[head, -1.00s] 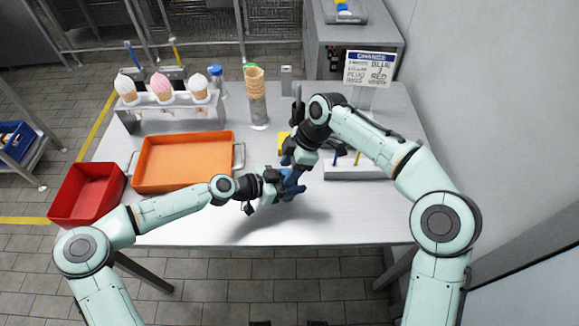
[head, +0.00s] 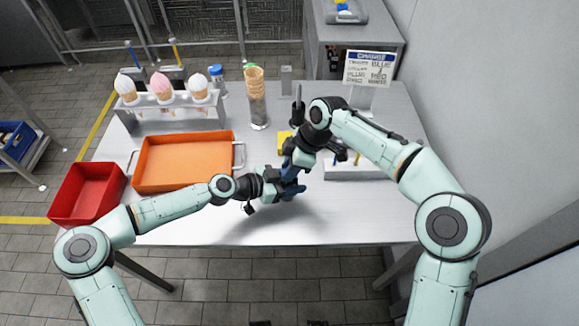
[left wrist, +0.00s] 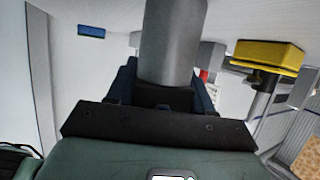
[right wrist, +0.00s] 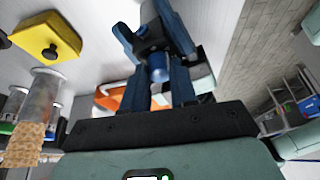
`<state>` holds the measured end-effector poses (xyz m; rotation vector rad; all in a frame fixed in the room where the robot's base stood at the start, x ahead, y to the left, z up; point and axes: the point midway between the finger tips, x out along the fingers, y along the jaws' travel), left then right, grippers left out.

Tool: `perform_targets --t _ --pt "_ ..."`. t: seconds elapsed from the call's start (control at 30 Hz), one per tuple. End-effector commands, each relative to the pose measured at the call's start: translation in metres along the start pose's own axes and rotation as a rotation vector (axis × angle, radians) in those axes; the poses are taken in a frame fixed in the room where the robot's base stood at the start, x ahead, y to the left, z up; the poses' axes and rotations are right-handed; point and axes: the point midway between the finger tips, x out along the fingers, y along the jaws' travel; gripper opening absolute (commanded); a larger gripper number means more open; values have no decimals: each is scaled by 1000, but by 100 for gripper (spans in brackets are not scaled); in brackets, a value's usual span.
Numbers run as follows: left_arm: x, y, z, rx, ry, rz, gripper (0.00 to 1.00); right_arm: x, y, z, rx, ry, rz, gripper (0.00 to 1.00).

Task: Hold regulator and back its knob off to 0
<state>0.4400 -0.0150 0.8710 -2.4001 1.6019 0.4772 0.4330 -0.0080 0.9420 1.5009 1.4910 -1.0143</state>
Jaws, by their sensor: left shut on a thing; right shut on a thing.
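The regulator is held between my two grippers above the table, and mostly hidden by them in the head view. In the left wrist view its grey cylindrical body (left wrist: 172,45) stands between the blue fingers of my left gripper (head: 290,190), which is shut on it. In the right wrist view its blue knob (right wrist: 158,68) sits between the blue fingers of my right gripper (head: 292,162), which is shut on it from above. The knob's marking and the dial reading cannot be made out.
An orange tray (head: 229,168) and red bin (head: 60,205) lie at left. A cone rack (head: 185,125), a cone stack (head: 254,85) and a yellow-topped thing (right wrist: 45,35) stand behind. A white holder (head: 370,173) and a sign (head: 369,68) are at right. The front table is clear.

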Motion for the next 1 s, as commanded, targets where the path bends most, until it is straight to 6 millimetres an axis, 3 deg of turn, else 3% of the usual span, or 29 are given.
perform_targets --t 0.03,0.07,0.1,0.13,0.53,1.0 --pt "0 0 0 1 0 0 13 0 0 -1 0 2 0 0" --pt "0 0 0 1 0 0 13 0 0 -1 0 2 0 37" --pt "0 0 0 1 0 0 13 0 0 -1 0 2 0 50" --pt "0 0 0 1 0 0 13 0 0 -1 -1 2 0 54" --pt "0 0 0 0 0 0 13 -10 1 0 0 1 3 54" --pt "0 0 0 0 0 0 13 -100 0 -1 -1 3 4 54"
